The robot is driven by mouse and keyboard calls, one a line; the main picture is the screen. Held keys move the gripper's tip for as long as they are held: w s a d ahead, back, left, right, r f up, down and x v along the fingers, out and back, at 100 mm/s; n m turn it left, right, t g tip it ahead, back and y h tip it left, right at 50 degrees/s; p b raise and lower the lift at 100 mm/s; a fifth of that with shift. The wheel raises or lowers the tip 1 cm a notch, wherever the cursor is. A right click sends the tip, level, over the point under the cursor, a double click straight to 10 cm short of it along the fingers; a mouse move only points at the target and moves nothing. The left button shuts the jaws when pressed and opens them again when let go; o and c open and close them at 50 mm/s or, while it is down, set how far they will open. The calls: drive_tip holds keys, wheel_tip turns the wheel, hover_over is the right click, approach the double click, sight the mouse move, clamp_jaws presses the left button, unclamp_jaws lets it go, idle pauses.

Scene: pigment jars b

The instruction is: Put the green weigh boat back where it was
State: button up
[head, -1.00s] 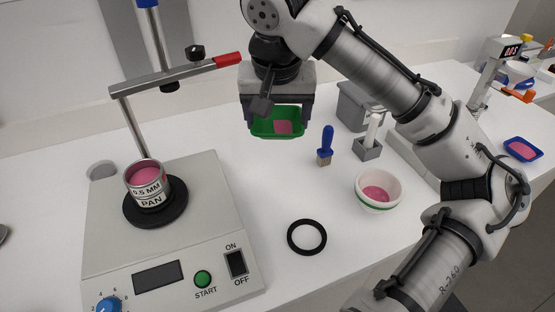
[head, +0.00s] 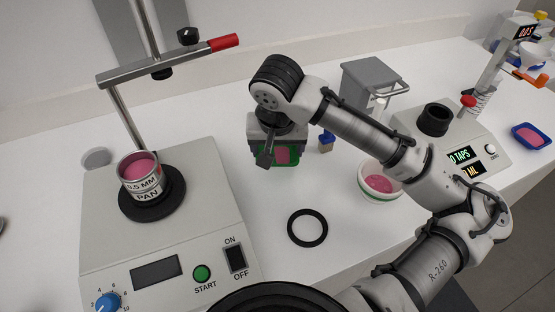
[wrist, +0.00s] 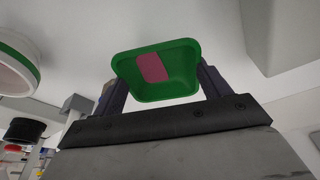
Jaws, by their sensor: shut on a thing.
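The green weigh boat (head: 265,160) holds pink powder and is in my gripper (head: 278,158), near the middle of the bench in the head view. In the wrist view the green weigh boat (wrist: 180,82) sits between the two fingers of my gripper (wrist: 160,85), which are shut on its sides. The gripper's body hides part of the boat in the head view. I cannot tell whether the boat touches the bench.
A sieve shaker (head: 190,245) with a pan (head: 142,183) stands at left. A black ring (head: 307,241) lies in front. A white bowl (head: 375,197) with pink powder and a blue-handled brush (head: 326,137) are right of the gripper. A blue boat (head: 517,133) lies far right.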

sight(278, 161)
drive_tip(key=shift+f, duration=2.5)
drive_tip(key=shift+f, duration=0.1)
drive_tip(key=shift+f, duration=0.15)
drive_tip(key=o, duration=1)
drive_tip(key=shift+c, duration=0.2)
drive_tip(key=b+v, duration=0.1)
drive_tip(key=v, duration=1.1)
drive_tip(key=shift+r, duration=0.25)
